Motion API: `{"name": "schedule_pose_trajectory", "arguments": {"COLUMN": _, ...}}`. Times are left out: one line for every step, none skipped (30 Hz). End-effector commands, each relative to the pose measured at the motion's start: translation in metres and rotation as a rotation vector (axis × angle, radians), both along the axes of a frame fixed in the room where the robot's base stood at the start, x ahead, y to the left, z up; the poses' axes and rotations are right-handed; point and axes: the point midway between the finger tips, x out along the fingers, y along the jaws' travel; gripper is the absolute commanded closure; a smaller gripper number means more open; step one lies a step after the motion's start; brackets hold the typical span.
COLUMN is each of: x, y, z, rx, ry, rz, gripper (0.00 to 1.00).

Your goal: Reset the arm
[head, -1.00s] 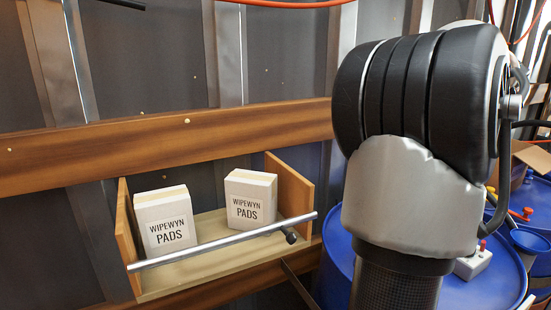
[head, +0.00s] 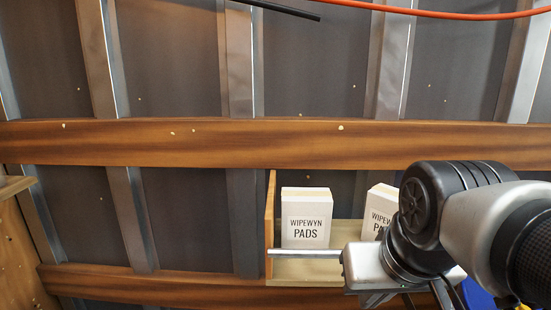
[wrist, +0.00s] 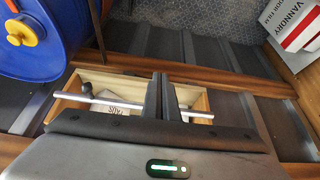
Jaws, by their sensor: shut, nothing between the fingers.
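My gripper is shut and empty in the wrist view (wrist: 161,80). Its two dark fingers lie together over the wooden shelf (wrist: 110,77). In the head view my arm comes in from the right, with its end in front of the right part of the shelf; the fingertips do not show clearly there. The shelf's left side (head: 270,215) shows in the head view. One white WIPEWYN PADS box (head: 305,222) stands upright on it. A second pads box (head: 378,208) stands to the right, partly hidden by my arm.
A metal bar (head: 300,253) runs along the shelf front. A wooden beam (head: 200,145) crosses the metal wall. A red hose (head: 450,14) hangs above. The wrist view shows a blue drum (wrist: 45,45) at the left and a white printed box (wrist: 295,30) at the upper right.

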Motion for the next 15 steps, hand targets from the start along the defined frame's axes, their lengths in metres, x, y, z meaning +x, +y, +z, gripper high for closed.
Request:
{"name": "schedule_pose_trajectory", "arguments": {"x": -0.01, "y": 0.003, "z": -0.006, "rx": -0.001, "ry": -0.012, "rz": 0.008, "gripper": 1.0}}
{"name": "schedule_pose_trajectory", "arguments": {"x": -0.014, "y": 0.005, "z": -0.009, "rx": -0.003, "ry": -0.018, "rz": 0.013, "gripper": 1.0}}
{"name": "schedule_pose_trajectory", "arguments": {"x": -0.02, "y": 0.007, "z": -0.014, "rx": -0.003, "ry": -0.024, "rz": 0.019, "gripper": 1.0}}
{"name": "schedule_pose_trajectory", "arguments": {"x": -0.025, "y": 0.008, "z": -0.017, "rx": -0.004, "ry": -0.029, "rz": 0.023, "gripper": 1.0}}
{"name": "schedule_pose_trajectory", "arguments": {"x": -0.022, "y": 0.008, "z": 0.001, "rx": -0.003, "ry": -0.026, "rz": 0.021, "gripper": 1.0}}
{"name": "schedule_pose_trajectory", "arguments": {"x": -0.021, "y": 0.007, "z": 0.009, "rx": -0.003, "ry": -0.024, "rz": 0.02, "gripper": 1.0}}
{"name": "schedule_pose_trajectory", "arguments": {"x": -0.022, "y": 0.007, "z": 0.014, "rx": -0.003, "ry": -0.023, "rz": 0.02, "gripper": 1.0}}
{"name": "schedule_pose_trajectory", "arguments": {"x": -0.021, "y": 0.007, "z": 0.019, "rx": -0.003, "ry": -0.023, "rz": 0.02, "gripper": 1.0}}
{"name": "schedule_pose_trajectory", "arguments": {"x": -0.021, "y": 0.007, "z": 0.026, "rx": -0.003, "ry": -0.022, "rz": 0.02, "gripper": 1.0}}
{"name": "schedule_pose_trajectory", "arguments": {"x": -0.021, "y": 0.007, "z": 0.032, "rx": -0.002, "ry": -0.022, "rz": 0.019, "gripper": 1.0}}
{"name": "schedule_pose_trajectory", "arguments": {"x": -0.021, "y": 0.007, "z": 0.038, "rx": -0.002, "ry": -0.022, "rz": 0.019, "gripper": 1.0}}
{"name": "schedule_pose_trajectory", "arguments": {"x": -0.021, "y": 0.007, "z": 0.047, "rx": -0.002, "ry": -0.022, "rz": 0.019, "gripper": 1.0}}
{"name": "schedule_pose_trajectory", "arguments": {"x": -0.021, "y": 0.007, "z": 0.053, "rx": -0.001, "ry": -0.022, "rz": 0.02, "gripper": 1.0}}
{"name": "schedule_pose_trajectory", "arguments": {"x": -0.021, "y": 0.007, "z": 0.06, "rx": -0.001, "ry": -0.022, "rz": 0.02, "gripper": 1.0}}
{"name": "schedule_pose_trajectory", "arguments": {"x": -0.021, "y": 0.007, "z": 0.071, "rx": -0.001, "ry": -0.022, "rz": 0.02, "gripper": 1.0}}
